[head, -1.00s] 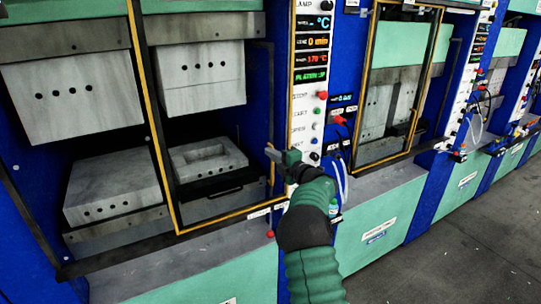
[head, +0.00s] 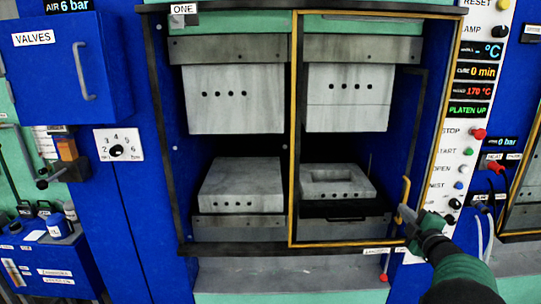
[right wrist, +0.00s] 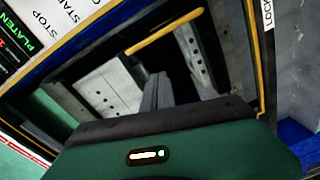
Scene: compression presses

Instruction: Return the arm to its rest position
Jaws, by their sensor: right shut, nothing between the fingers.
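My right gripper (head: 404,214) is at the lower right of the press in the head view, beside a small yellow handle (head: 405,190). Its fingers (right wrist: 156,92) are together and empty in the right wrist view, and the yellow handle (right wrist: 165,30) shows beyond them. I cannot tell whether they touch it. My right arm comes in from the lower right corner. My left gripper is in neither view.
The press labelled ONE has raised upper platens (head: 235,98) and a lower mould block (head: 337,180) with a hollow. A yellow frame (head: 294,130) edges its right half. A button panel (head: 462,130) stands to the right, a blue valves cabinet (head: 55,65) to the left.

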